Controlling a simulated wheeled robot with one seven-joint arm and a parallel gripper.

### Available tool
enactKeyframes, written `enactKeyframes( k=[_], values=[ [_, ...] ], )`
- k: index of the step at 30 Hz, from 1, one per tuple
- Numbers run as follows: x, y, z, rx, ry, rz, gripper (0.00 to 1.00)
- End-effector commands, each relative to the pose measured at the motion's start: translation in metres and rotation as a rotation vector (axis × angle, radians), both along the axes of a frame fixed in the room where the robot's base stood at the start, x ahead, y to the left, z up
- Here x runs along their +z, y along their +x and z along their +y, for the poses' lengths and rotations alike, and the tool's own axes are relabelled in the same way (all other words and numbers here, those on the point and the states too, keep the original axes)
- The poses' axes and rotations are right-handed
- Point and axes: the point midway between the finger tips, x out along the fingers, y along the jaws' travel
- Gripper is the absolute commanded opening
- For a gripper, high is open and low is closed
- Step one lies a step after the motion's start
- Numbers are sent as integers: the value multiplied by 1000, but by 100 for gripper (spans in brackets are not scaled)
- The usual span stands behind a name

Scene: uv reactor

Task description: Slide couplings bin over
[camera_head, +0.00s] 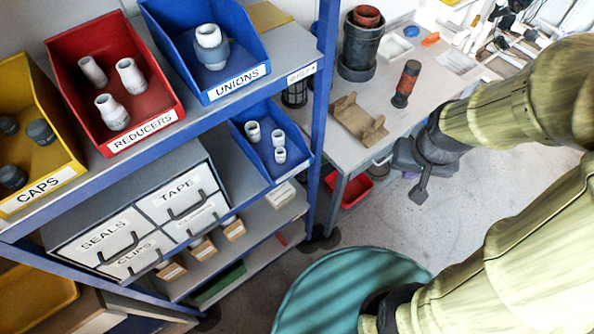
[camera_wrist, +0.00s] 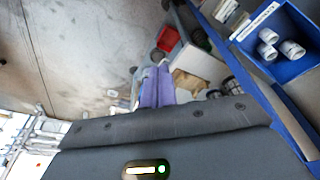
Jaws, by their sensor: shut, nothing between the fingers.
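A small blue bin (camera_head: 264,153) sits on the middle shelf, below the unions bin, with a few white couplings (camera_head: 279,138) in it. I cannot read a label on it in the head view. A blue bin with white fittings (camera_wrist: 286,26) also shows at the upper right of the wrist view. My gripper (camera_head: 420,190) is to the right of the shelf, in front of the workbench and apart from the bin. Its fingers (camera_wrist: 154,86) are together and empty in the wrist view.
The blue shelf post (camera_head: 322,100) stands between the bin and my gripper. The workbench (camera_head: 385,115) holds a wooden cradle (camera_head: 358,119) and dark cylinders. The reducers bin (camera_head: 152,98), caps bin (camera_head: 45,160) and labelled drawers (camera_head: 110,228) are to the left. A teal round surface (camera_head: 330,285) is below.

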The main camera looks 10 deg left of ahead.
Motion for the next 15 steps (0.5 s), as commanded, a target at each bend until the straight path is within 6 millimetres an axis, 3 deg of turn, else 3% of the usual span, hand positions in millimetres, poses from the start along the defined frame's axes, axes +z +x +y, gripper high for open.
enactKeyframes(
  k=[5,10,15],
  values=[
    [-33,25,42,171,-18,49,0],
    [-82,51,127,464,-50,131,0],
    [-120,53,206,703,-80,196,0]
  ],
)
